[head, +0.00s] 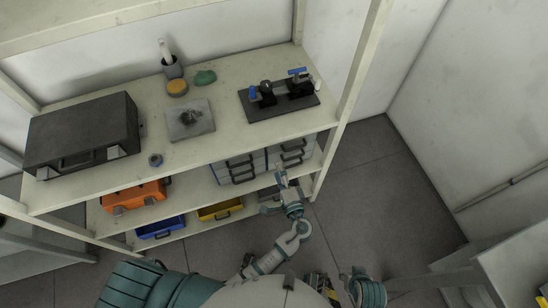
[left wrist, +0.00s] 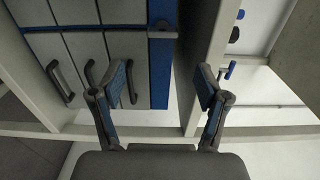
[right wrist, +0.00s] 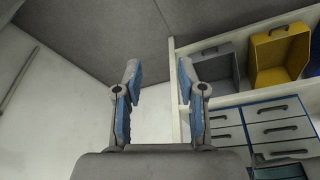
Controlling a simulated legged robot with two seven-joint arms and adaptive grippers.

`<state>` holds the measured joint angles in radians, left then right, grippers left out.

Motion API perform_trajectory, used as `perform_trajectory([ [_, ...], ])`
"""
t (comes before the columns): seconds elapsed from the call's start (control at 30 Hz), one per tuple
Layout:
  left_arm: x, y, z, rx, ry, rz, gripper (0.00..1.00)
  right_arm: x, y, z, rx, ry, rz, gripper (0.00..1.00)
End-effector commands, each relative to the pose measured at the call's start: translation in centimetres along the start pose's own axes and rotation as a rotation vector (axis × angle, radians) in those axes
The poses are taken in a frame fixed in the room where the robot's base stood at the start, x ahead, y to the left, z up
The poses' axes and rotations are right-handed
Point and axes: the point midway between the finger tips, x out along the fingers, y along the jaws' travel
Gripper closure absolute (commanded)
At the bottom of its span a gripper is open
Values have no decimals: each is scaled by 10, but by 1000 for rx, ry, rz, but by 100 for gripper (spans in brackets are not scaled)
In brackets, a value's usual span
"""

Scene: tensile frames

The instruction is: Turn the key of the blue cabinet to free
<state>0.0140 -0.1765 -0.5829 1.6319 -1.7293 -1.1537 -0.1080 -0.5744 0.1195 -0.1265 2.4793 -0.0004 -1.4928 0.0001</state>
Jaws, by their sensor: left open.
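The cabinet of grey drawers with dark handles (head: 240,168) stands on the middle shelf in the head view. Its grey drawer fronts and blue edging (left wrist: 160,75) fill the upper left of the left wrist view. A small dark round part (left wrist: 161,25), perhaps the lock or key, sits on the blue edge strip; its turn cannot be told. My left gripper (head: 281,177) is before the cabinet's lower right, open and empty; its fingers (left wrist: 163,88) stand wide apart. My right gripper (right wrist: 159,78) is open and empty, with the cabinet (right wrist: 270,125) beyond it on the right.
The top shelf holds a black case (head: 85,130), a grey plate (head: 190,120) and a dark base with blue-handled fittings (head: 278,98). An orange case (head: 134,196) and blue (head: 160,227) and yellow (head: 220,209) bins are lower. A shelf post (head: 335,130) stands right of the cabinet.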

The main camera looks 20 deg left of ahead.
Motion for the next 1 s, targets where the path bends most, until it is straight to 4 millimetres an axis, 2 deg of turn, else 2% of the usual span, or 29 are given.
perform_trajectory([
  [0.1,-18,1,0,1,1,2,25,0,0,0,0,0,0,60],
  [0.23,-27,1,0,1,0,1,25,0,0,0,0,0,0,60],
  [0.83,-28,1,0,0,0,3,25,0,0,-1,0,0,0,60],
  [0.93,-27,14,5,0,3,48,25,6,0,0,0,-5,0,60],
  [1.0,-25,38,14,-5,6,133,25,15,0,0,-1,-12,0,60],
])
